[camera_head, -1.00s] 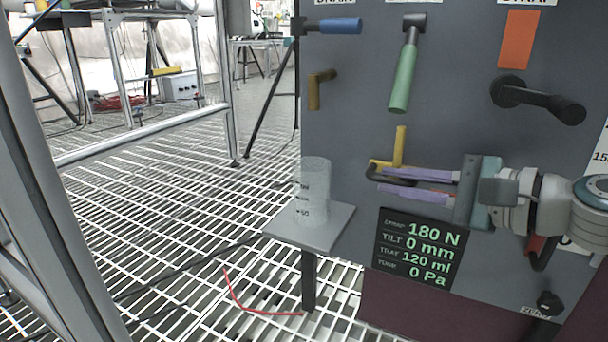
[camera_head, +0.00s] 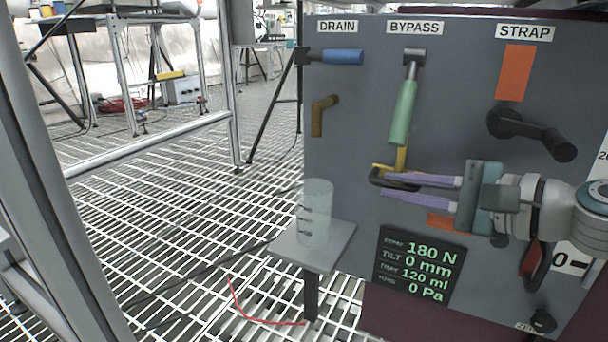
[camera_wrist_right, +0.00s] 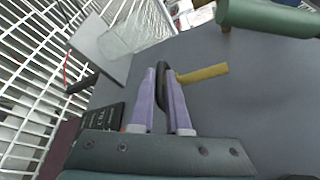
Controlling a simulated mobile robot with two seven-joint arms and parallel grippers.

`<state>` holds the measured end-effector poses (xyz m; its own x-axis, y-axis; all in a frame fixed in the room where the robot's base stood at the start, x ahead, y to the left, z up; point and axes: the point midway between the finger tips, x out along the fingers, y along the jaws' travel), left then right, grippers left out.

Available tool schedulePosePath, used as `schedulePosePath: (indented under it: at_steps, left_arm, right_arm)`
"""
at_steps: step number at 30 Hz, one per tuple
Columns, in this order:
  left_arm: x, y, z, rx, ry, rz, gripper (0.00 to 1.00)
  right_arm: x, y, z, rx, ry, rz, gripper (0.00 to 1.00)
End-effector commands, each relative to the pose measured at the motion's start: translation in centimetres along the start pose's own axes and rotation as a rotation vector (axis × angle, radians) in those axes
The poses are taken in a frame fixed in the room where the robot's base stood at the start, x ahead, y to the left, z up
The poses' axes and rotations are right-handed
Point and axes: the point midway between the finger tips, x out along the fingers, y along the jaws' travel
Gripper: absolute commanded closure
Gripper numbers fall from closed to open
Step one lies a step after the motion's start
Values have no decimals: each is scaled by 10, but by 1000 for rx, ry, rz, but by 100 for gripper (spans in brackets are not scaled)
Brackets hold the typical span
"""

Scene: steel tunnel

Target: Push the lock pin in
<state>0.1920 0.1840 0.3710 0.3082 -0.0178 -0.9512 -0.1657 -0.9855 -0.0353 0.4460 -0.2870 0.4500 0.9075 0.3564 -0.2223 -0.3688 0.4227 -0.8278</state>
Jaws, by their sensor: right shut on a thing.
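A yellow bent bar (camera_head: 401,159) with a black loop (camera_head: 376,180) shows at the grey panel, just below the green handle; I take this to be the lock pin, though no label on it is readable. My right gripper (camera_head: 383,184) comes in from the right, its two purple fingers closed on the black loop. In the right wrist view the black loop (camera_wrist_right: 162,88) stands between the fingertips, and the yellow bar (camera_wrist_right: 203,73) sticks out to the right. The fingers hide part of the loop. I cannot tell how deep the pin sits. My left gripper is not in view.
The panel holds a blue handle (camera_head: 342,57), a green handle (camera_head: 403,112), a brown hook (camera_head: 319,117), a black crank (camera_head: 532,134) and a readout (camera_head: 419,264). A clear cylinder (camera_head: 316,213) stands on a small shelf (camera_head: 335,246) at left. Metal frames stand further left.

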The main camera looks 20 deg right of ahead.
Motion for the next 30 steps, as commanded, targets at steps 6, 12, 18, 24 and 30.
schedulePosePath:
  at_steps: [6,12,18,24,30]
  left_arm:
    - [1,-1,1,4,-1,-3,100]
    - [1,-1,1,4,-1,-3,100]
    - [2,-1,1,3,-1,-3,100]
    - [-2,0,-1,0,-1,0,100]
    - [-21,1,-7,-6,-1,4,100]
  right_arm:
    - [1,-6,3,-5,-10,-15,100]
    - [1,-6,3,-5,-9,-14,63]
    - [1,-4,2,-4,-8,-11,55]
    - [-5,-5,2,-4,-6,-9,55]
    - [-40,-7,4,-1,-4,-8,55]
